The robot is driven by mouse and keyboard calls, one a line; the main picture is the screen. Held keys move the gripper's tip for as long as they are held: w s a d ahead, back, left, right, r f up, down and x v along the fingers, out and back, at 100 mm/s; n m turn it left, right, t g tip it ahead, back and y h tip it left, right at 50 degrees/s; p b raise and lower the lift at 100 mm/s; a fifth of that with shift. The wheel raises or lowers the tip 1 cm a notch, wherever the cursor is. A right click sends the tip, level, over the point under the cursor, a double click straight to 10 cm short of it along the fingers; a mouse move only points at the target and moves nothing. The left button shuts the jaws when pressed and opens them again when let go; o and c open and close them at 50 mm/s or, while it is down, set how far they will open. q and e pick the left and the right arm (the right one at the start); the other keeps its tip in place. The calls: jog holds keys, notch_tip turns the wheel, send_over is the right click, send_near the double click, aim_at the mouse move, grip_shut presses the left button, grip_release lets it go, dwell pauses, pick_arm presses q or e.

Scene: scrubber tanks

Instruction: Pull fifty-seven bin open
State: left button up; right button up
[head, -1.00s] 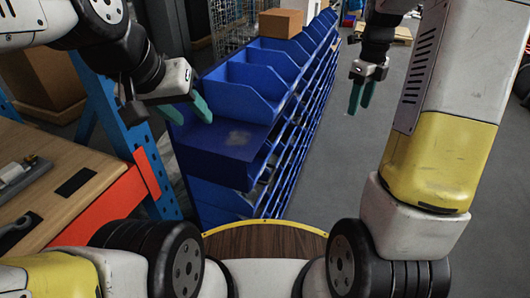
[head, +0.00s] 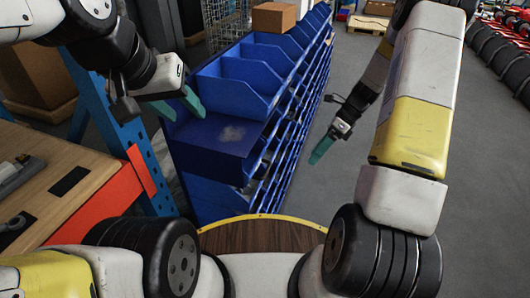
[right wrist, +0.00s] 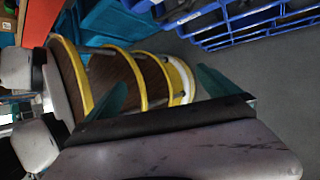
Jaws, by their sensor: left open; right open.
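The blue bin rack (head: 235,95) runs from the middle of the head view away to the upper right, with several open-front bins along it. I cannot read any bin number, so I cannot tell which is bin fifty-seven. My left gripper (head: 179,106) is open and empty at the rack's near left corner, close to the top blue panel. My right gripper (head: 321,151) is open and empty, right of the rack's front and apart from it. Its two green fingers show spread in the right wrist view (right wrist: 165,92), where rows of the rack (right wrist: 250,22) appear at the top.
A workbench (head: 90,165) with an orange edge and a blue upright stands on the left. A cardboard box (head: 274,17) sits on top of the rack. The grey floor (head: 330,200) right of the rack is clear.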

aim_at(267, 170)
jog(key=a+f+t+y, duration=0.9)
jog(key=f+t+y, duration=0.1)
jog(key=f, duration=0.2)
jog(key=shift+n, duration=0.5)
jog(key=shift+w+x, duration=0.25)
jog(key=shift+x, duration=1.7)
jog(key=shift+w+x, duration=0.2)
jog(key=shift+x, duration=1.75)
jog(key=shift+d, duration=0.2)
